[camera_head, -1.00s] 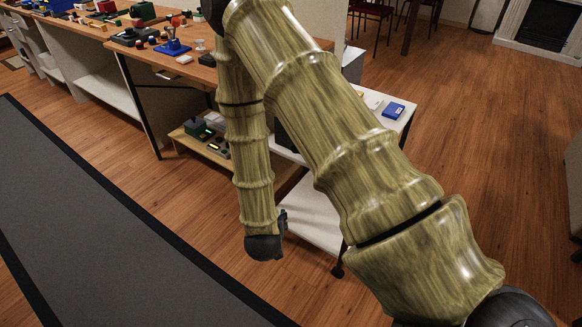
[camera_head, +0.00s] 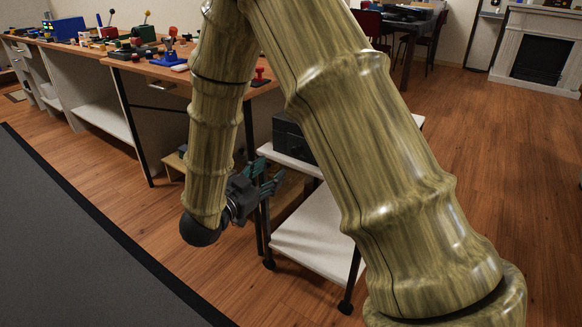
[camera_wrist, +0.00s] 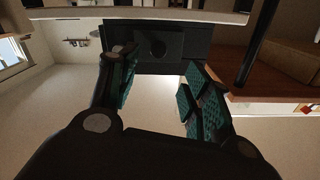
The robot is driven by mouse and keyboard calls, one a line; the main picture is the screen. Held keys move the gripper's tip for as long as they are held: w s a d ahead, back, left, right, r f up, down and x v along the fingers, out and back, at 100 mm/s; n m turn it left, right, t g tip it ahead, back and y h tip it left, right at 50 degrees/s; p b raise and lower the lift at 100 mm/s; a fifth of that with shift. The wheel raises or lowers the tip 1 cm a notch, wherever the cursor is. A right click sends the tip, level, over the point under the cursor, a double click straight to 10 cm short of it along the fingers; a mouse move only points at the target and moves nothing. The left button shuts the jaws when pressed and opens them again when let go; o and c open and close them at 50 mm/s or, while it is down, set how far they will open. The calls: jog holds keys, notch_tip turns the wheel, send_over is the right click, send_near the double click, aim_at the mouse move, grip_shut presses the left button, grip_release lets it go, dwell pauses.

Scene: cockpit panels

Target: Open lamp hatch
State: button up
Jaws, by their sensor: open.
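A dark grey box (camera_head: 290,138) stands on the upper shelf of the white cart, partly hidden by my arm. In the wrist view a dark box (camera_wrist: 157,46) with a round dark spot on its face lies beyond the fingers; it appears to be the same box. I cannot clearly tell which part is the lamp hatch. My gripper (camera_head: 268,178) is beside the cart, lower and to the left of the box. In the wrist view my gripper (camera_wrist: 160,85) has its teal-padded fingers spread, with nothing between them.
The white cart (camera_head: 318,232) has a bare lower shelf and wheels. To its left is a long wooden workbench (camera_head: 170,72) with several coloured controls on top. Open wooden floor (camera_head: 470,170) lies to the right. A grey mat (camera_head: 70,240) covers the floor at left.

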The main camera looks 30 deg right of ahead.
aim_at(294, 153)
jog(key=b+x, duration=0.3)
jog(key=x, duration=0.7)
jog(key=shift+d+r, duration=0.1)
jog(key=shift+d, duration=0.3)
jog(key=c, duration=1)
